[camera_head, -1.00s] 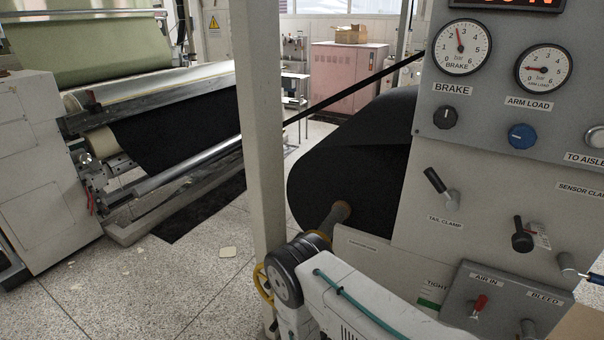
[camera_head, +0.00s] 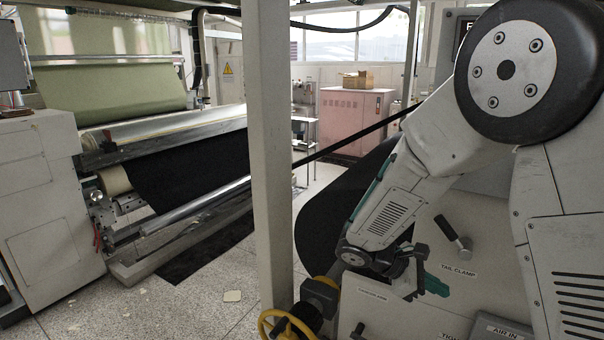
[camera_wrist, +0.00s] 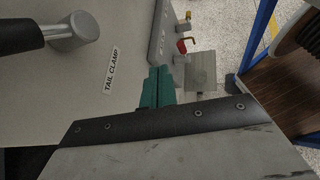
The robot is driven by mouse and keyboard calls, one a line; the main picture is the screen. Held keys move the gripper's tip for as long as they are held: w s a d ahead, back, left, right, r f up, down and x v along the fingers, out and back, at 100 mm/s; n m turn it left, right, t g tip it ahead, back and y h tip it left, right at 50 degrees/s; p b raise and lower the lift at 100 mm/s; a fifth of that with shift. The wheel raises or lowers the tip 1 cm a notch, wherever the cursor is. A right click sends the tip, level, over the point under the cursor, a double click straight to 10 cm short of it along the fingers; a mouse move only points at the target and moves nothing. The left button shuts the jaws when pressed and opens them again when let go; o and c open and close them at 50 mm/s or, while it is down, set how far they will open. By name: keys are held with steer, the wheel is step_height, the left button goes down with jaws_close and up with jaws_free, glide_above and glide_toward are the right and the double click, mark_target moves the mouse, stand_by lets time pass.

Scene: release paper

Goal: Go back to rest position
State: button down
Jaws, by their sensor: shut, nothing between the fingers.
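My arm is raised and folded in front of the grey control panel (camera_head: 475,215) at the right of the head view. My gripper (camera_head: 437,286) is low in front of that panel, its green fingers pointing right and together, with nothing visible between them. In the wrist view the green fingers of my gripper (camera_wrist: 157,88) also sit side by side, partly hidden by the dark-edged plate in the foreground. The TAIL CLAMP lever (camera_head: 455,235) is just above and right of the gripper, apart from it. That lever also shows in the wrist view (camera_wrist: 75,30).
A beige post (camera_head: 270,150) stands left of my arm. The black roll (camera_head: 335,200) is behind the arm, and a yellow handwheel (camera_head: 285,325) is below left. A machine with green cloth (camera_head: 110,70) stands at left. The wrist view shows a wooden surface (camera_wrist: 290,100) at right.

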steer(key=s+d+r+m+y, duration=0.2)
steer(key=s+r+m+y, duration=0.45)
steer(key=s+r, duration=0.45)
steer(key=s+a+r+m+t+y, duration=0.1)
steer(key=s+a+m+y, duration=0.1)
steer(key=s, duration=0.5)
steer(key=s+a+r+m+t+y, duration=0.2)
steer(key=s+m+y, duration=0.1)
steer(key=s, duration=0.4)
steer(key=shift+a+r+m, duration=0.15)
steer(key=shift+a+m, duration=0.1)
steer(key=shift+m, duration=0.5)
steer(key=shift+y, duration=0.25)
